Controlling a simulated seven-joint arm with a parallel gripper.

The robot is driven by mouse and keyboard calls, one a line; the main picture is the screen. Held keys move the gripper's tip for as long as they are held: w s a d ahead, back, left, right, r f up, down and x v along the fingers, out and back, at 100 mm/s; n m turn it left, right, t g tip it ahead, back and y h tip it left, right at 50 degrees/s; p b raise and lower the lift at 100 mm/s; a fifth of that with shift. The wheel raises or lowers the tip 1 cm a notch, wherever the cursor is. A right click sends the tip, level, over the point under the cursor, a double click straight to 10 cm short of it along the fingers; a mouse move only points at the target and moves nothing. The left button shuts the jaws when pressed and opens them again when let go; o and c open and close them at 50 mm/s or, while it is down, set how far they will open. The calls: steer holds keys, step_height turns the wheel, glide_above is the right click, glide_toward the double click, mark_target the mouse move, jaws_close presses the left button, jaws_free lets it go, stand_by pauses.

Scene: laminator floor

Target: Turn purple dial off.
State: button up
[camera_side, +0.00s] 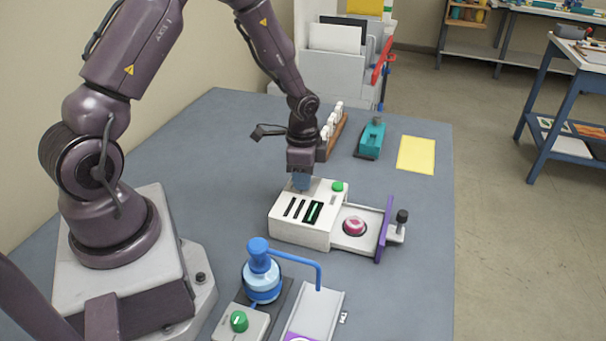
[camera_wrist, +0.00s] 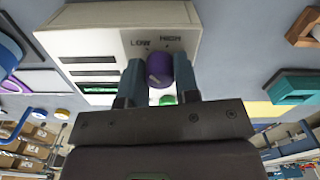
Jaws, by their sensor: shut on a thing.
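The purple dial (camera_wrist: 158,68) is on the top of a white box (camera_wrist: 105,42), beside printed LOW and HIGH marks. My gripper (camera_wrist: 156,84) is shut on the dial, with one blue finger on each side of it. A third mark's lettering, if any, is hidden by the fingers. In the side view my gripper (camera_side: 301,184) points down onto the rear of the white box (camera_side: 300,236), and the dial is hidden there. The box top has several dark slots, one with a green strip (camera_side: 313,212), and a green button (camera_side: 338,186) near the gripper.
An open tray with a pink-red button (camera_side: 355,226) and purple front panel (camera_side: 385,229) extends right from the box. A blue-topped device (camera_side: 262,279) stands in front. A teal tool (camera_side: 372,138), a rack of white pieces (camera_side: 333,129) and a yellow sheet (camera_side: 416,155) lie behind.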

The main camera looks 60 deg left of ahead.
steer(key=n, duration=0.5)
steer(key=shift+n, duration=0.3)
steer(key=n, duration=0.5)
steer(key=shift+n, duration=0.3)
steer(key=o, duration=0.9)
steer(key=shift+r, duration=0.1)
step_height(320, 180, up, 13)
steer(key=shift+f, duration=0.1)
